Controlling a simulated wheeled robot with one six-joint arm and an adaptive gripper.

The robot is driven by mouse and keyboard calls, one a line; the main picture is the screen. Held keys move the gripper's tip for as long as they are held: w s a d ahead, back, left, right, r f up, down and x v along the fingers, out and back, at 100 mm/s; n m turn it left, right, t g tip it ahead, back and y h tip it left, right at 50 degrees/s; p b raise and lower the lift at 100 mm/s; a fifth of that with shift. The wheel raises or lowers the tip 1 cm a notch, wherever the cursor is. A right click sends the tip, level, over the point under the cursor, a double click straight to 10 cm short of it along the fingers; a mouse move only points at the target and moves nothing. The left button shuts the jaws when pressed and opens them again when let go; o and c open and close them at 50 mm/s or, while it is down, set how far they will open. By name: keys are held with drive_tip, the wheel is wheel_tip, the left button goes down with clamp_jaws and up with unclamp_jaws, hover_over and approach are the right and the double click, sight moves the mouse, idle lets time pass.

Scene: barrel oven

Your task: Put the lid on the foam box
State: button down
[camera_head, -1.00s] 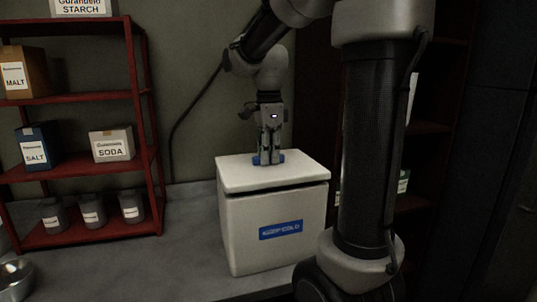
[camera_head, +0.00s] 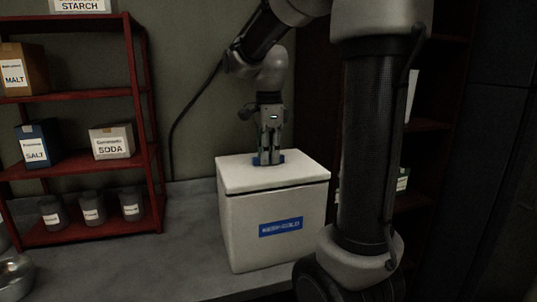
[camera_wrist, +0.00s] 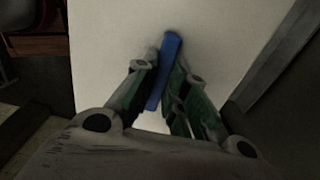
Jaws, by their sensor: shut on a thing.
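The white foam box (camera_head: 265,235) stands on the grey counter with a blue label on its front. The white lid (camera_head: 245,178) lies on top of the box, covering its opening, with only a thin seam showing between them. A blue handle (camera_head: 282,157) sits on the lid's top; it also shows in the wrist view (camera_wrist: 171,50). My gripper (camera_head: 269,160) points straight down and is shut on the blue handle, with a finger on each side of it in the wrist view. The far side of the lid's seam is hidden.
A red shelf (camera_head: 75,178) with boxes and several small jars stands at the left. A metal bowl (camera_head: 15,272) is at the lower left. A dark shelf (camera_head: 425,127) is at the right behind my arm. The counter (camera_head: 180,250) left of the box is clear.

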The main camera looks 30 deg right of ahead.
drive_tip(key=shift+f, duration=0.15)
idle(0.5)
drive_tip(key=c, duration=1.4)
unclamp_jaws()
drive_tip(key=shift+o, duration=0.4)
drive_tip(key=o, duration=0.4)
drive_tip(key=shift+r, duration=3.5)
